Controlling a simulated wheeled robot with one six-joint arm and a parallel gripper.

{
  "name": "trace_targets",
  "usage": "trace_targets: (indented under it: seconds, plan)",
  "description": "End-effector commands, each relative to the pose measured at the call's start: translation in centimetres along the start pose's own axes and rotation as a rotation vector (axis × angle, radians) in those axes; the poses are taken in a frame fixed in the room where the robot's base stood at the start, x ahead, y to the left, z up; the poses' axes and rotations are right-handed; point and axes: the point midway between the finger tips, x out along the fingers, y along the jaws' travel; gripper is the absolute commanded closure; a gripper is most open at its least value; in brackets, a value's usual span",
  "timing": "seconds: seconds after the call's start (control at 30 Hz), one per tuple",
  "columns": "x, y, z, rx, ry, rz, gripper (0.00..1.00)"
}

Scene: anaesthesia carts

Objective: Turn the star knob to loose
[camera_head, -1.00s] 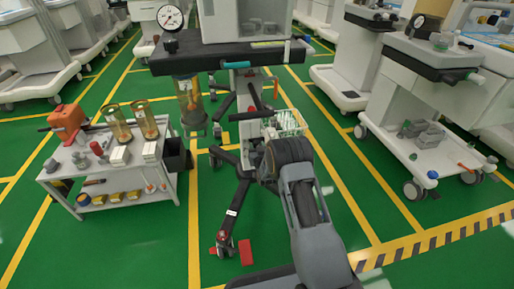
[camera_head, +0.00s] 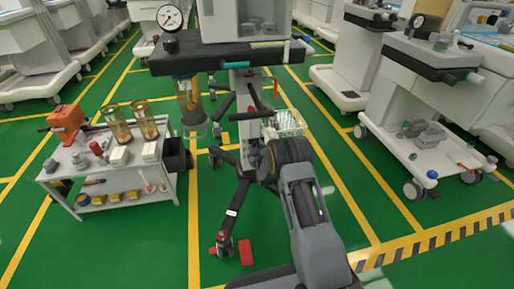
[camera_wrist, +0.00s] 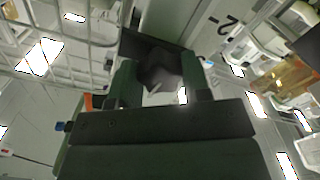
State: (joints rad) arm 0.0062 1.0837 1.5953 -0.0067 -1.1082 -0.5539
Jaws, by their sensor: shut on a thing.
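The star knob (camera_wrist: 157,66) shows in the wrist view as a dark, faceted shape under a dark bracket. My gripper (camera_wrist: 161,76) has a finger on each side of it and is shut on it. The knob's turn angle and any gap at its fixing cannot be told. In the head view my arm reaches toward the cart's pale column (camera_head: 243,115), and its links hide my gripper and the knob.
A cart worktop (camera_head: 225,58) with a gauge (camera_head: 170,18) and a hanging canister (camera_head: 190,100) stands ahead. A wire basket (camera_head: 290,122) is right of the column. A tool trolley (camera_head: 110,178) stands left. Other carts stand right.

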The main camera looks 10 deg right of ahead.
Motion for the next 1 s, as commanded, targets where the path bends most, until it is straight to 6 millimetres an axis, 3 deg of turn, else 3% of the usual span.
trace_targets:
  seconds: [0.47, 0.5, 0.57, 0.87, 1.0]
  plan:
    - [0.0, 0.0, 0.0, -0.011, 0.001, 0.001, 0.8]
    - [0.0, 0.0, 0.0, -0.011, 0.001, 0.001, 0.54]
    - [0.0, 0.0, 0.0, -0.011, 0.001, 0.0, 0.48]
    - [-0.2, 0.0, -0.1, -0.01, 0.0, 0.0, 0.46]
    - [-1.6, 0.1, -0.2, -0.01, -0.002, -0.002, 0.46]
